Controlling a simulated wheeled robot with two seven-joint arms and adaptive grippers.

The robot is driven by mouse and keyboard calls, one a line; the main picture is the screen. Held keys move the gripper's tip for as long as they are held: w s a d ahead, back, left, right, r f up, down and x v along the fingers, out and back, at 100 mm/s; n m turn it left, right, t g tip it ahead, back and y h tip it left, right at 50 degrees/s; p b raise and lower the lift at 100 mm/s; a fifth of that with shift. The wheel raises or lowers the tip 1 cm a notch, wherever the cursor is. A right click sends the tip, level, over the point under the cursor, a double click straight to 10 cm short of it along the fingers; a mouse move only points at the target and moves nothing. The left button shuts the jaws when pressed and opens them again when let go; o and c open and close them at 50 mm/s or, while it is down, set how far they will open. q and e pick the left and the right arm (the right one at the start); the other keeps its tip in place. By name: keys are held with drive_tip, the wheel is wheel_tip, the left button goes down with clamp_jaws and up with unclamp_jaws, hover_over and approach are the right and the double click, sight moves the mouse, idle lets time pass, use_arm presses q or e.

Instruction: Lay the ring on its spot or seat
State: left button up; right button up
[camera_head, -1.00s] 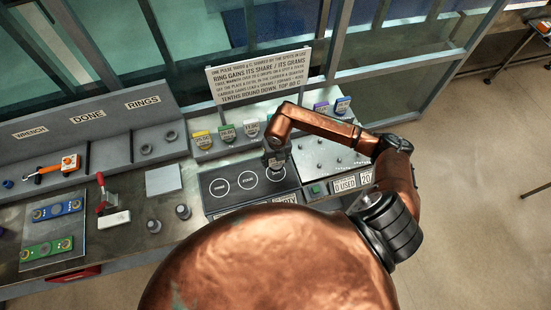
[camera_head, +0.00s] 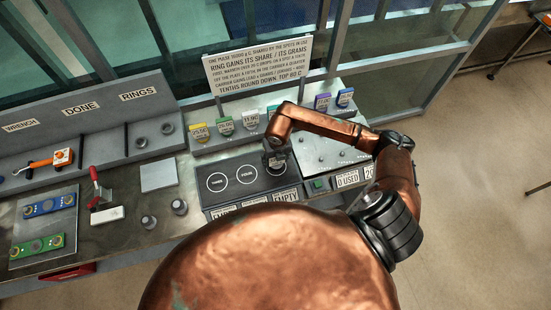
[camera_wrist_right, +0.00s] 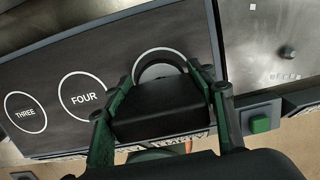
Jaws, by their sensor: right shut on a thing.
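My right gripper (camera_head: 277,160) is over the rightmost spot of a black three-spot plate (camera_head: 232,196). In the right wrist view its two green fingers (camera_wrist_right: 168,92) are shut on a grey ring (camera_wrist_right: 158,70), whose curved far edge shows between them. The ring lies inside the white circle (camera_wrist_right: 160,50) of that spot as seen from the wrist; I cannot tell whether it touches the plate. The other circles, marked THREE (camera_wrist_right: 25,112) and FOUR (camera_wrist_right: 83,97), are bare. My left gripper is not in view.
Two dark rings (camera_head: 167,128) sit in the RINGS bay at the back. A row of coloured tags (camera_head: 225,124) stands behind the plate, and a grey pegged panel (camera_head: 325,150) lies to its right. A green button (camera_wrist_right: 260,123) is beside the plate.

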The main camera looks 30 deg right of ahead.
drive_tip(key=shift+f+b, duration=0.5)
drive_tip(key=shift+f, duration=0.15)
drive_tip(key=o, duration=1.5)
drive_tip(key=r, duration=0.4)
drive_tip(key=s+r, duration=0.1)
drive_tip(key=r, duration=0.7)
drive_tip(key=shift+s+a, duration=0.15)
drive_tip(key=shift+s, duration=0.05)
